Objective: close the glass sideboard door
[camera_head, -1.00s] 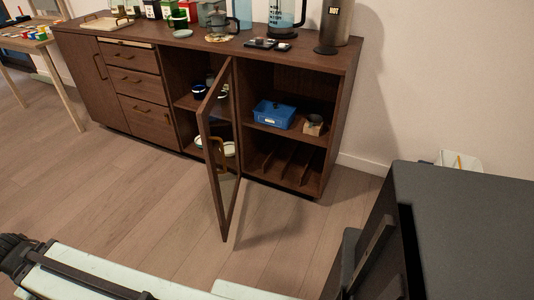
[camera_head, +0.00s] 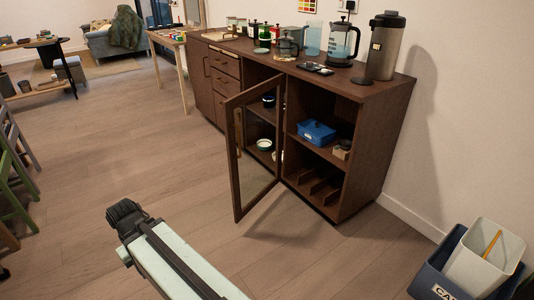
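The brown wooden sideboard (camera_head: 388,125) stands against the right wall. Its glass door (camera_head: 257,165) in a dark wood frame hangs wide open, swung out into the room over the floor. A brass-coloured handle (camera_head: 239,130) shows on the door near its free edge. My arm reaches up from the bottom of the view, and its dark end with my gripper (camera_head: 124,214) is left of the door, low in the view and apart from it. The fingers are not clear enough to tell open from shut.
Bowls stand on shelves behind the door. A blue box (camera_head: 317,132) is in the open right bay. A coffee press (camera_head: 342,45) and steel dispenser (camera_head: 385,48) stand on top. Bins (camera_head: 484,258) are at lower right, chairs (camera_head: 15,165) at left. The middle floor is clear.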

